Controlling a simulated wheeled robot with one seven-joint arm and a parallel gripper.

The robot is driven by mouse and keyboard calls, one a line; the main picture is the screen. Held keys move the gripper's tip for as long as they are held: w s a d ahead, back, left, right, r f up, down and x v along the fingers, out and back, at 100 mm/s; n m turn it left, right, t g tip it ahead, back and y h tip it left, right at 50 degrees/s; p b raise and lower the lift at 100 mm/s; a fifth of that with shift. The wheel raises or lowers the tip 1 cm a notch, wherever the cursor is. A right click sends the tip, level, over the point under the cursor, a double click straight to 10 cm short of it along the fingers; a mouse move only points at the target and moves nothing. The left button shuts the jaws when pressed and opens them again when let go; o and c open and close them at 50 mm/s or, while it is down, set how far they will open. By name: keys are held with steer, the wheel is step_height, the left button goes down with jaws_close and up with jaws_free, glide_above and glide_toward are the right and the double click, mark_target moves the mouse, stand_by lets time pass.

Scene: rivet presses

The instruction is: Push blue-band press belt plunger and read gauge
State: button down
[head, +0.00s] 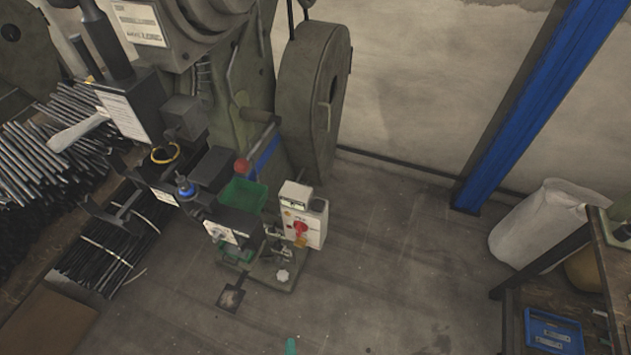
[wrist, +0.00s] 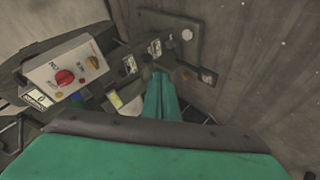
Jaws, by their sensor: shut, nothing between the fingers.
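The large olive-green press (head: 250,105) has a blue band (head: 268,157) on its side and a big flywheel (head: 310,95). A grey control box (head: 303,222) with a red knob stands at its foot; it shows in the wrist view (wrist: 62,72). A dark fitting with a blue ring (head: 186,187) sits left of the band. I cannot tell which part is the belt plunger, and no gauge can be read. My gripper (wrist: 160,75) is shut and empty, its teal fingers pointing toward the low base plate (wrist: 185,30), right of the control box.
Bundles of dark rods (head: 105,240) lie left of the press. A blue post (head: 540,100), a white sack (head: 545,222) and a shelf with a blue bin (head: 553,332) stand at the right. The floor (head: 400,260) between is clear.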

steer(key=s+d+r+m+t, duration=0.1)
steer(key=r+m, duration=0.3)
steer(key=r, duration=0.5)
steer(key=s+d+r+m+t+h, duration=0.1)
steer(key=s+d+r+m+t, duration=0.1)
steer(key=r, duration=0.7)
steer(key=s+d+r+m+t, duration=0.1)
steer(key=s+d+r+m, duration=0.3)
steer(key=r, duration=0.5)
steer(key=m, duration=0.2)
steer(key=shift+d+m+t+h, duration=0.25)
steer(key=shift+m+t+h, duration=0.05)
steer(key=shift+m+t, duration=0.1)
